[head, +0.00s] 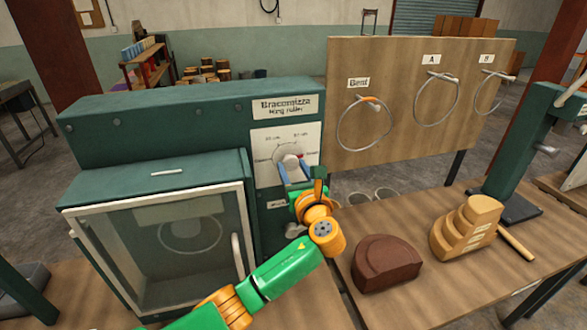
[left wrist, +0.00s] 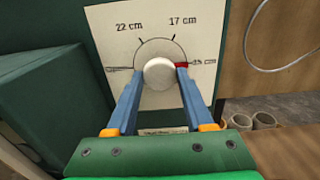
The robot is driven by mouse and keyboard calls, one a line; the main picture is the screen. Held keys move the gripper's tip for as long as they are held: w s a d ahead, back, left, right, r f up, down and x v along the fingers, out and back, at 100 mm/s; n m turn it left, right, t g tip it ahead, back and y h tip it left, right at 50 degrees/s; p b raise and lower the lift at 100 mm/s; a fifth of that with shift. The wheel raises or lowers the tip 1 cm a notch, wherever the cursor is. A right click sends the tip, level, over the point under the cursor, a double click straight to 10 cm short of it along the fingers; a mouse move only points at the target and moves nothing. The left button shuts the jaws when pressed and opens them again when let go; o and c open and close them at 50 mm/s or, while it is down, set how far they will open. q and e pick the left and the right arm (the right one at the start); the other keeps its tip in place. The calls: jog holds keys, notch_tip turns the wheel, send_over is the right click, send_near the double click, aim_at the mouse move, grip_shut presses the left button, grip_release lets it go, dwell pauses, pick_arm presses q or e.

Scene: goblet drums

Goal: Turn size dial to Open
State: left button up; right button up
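The size dial is a round pale knob (head: 287,152) on a white plate on the green ring machine. In the left wrist view the knob (left wrist: 159,73) sits on a plate marked "22 cm" and "17 cm". A red mark (left wrist: 182,66) shows on its right side, toward a partly covered label ending in "cm". The label on the left is too small to read. My left gripper (head: 295,172) is at the dial, its two blue fingers (left wrist: 159,80) on either side of the knob. Whether they touch it is unclear. My right gripper is out of view.
The machine's glass-doored cabinet (head: 165,250) stands left of the dial. A board (head: 400,70) with hanging rings is at the back right. A brown block (head: 385,264) and stepped wooden block (head: 465,230) stand on the bench (head: 440,295). A green press (head: 515,150) stands far right.

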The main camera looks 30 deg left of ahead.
pick_arm(q)
grip_shut()
